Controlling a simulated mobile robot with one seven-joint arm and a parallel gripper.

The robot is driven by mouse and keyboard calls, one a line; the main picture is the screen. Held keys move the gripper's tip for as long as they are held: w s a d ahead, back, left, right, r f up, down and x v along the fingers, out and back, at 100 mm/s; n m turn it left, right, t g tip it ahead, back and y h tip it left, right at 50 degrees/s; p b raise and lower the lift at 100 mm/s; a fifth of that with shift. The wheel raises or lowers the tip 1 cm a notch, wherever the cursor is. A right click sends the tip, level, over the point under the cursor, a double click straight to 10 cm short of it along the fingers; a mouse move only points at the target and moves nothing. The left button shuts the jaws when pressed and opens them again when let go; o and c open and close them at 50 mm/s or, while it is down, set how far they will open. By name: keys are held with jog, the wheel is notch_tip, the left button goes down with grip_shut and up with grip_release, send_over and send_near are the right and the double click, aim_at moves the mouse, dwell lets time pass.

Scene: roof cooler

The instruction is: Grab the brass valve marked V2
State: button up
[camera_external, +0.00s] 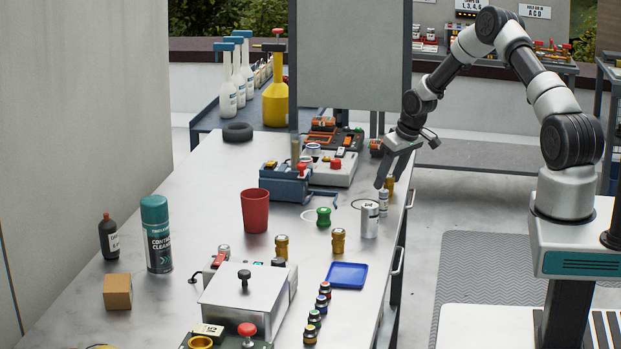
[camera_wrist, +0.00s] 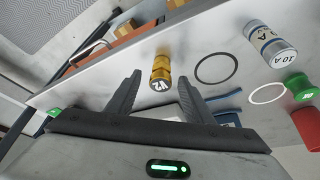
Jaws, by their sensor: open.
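My gripper (camera_wrist: 159,82) is open and empty. In the wrist view the valve appears between the two fingertips and slightly beyond them; I cannot tell the exact depth. In the external view my gripper (camera_external: 404,164) is tilted, with one finger low beside the valve.
Two more brass pieces (camera_external: 338,241) (camera_external: 281,247) stand nearer the camera. A grey device (camera_external: 336,166) sits behind. Drawn rings mark the bench.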

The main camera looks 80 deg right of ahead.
jog(key=shift+w+f, duration=0.1)
grip_shut()
